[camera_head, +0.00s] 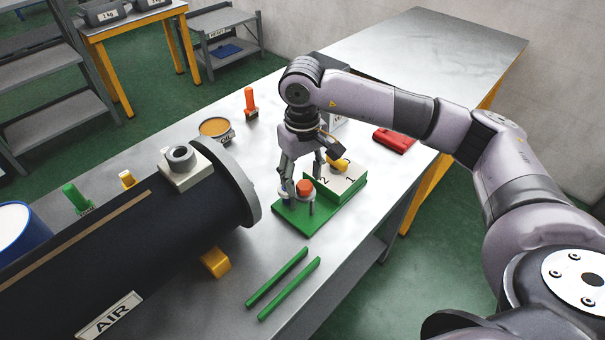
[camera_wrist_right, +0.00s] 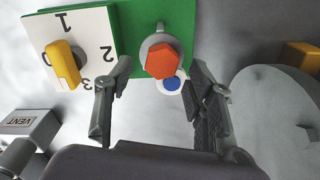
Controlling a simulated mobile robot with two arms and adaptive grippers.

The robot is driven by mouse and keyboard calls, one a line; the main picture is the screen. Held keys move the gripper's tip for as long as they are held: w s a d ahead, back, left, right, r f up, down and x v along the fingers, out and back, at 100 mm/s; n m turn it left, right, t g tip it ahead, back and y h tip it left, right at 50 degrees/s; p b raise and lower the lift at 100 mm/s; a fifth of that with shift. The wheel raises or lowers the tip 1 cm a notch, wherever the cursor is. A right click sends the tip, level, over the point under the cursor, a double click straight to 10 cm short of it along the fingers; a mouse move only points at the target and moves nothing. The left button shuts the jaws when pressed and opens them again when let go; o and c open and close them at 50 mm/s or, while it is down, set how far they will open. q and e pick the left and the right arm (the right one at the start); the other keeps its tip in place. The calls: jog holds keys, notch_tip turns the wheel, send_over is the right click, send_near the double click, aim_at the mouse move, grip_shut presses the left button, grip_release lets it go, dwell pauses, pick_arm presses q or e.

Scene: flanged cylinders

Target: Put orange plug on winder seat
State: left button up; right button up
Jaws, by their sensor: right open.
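An orange hex-topped plug (camera_head: 305,187) sits on a round grey seat (camera_wrist_right: 150,42) on a green base (camera_head: 291,215). It also shows in the wrist view (camera_wrist_right: 162,60). My right gripper (camera_head: 302,184) is above the base, pointing down. Its open fingers are on either side of the orange plug; I cannot tell whether either touches it. A blue-and-white disc (camera_wrist_right: 171,84) lies beside the plug. Another orange upright piece (camera_head: 250,101) stands farther back on the table. No label reads "winder". My left gripper is not in view.
A white numbered dial block with a yellow knob (camera_wrist_right: 64,64) stands beside the plug. A large dark AIR cylinder (camera_head: 110,260) lies at left. Two green bars (camera_head: 283,282) lie in front. A red object (camera_head: 394,140) is behind. The far table top is clear.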

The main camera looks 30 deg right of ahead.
notch_tip(320, 180, up, 12)
dwell(0.7)
dwell(0.4)
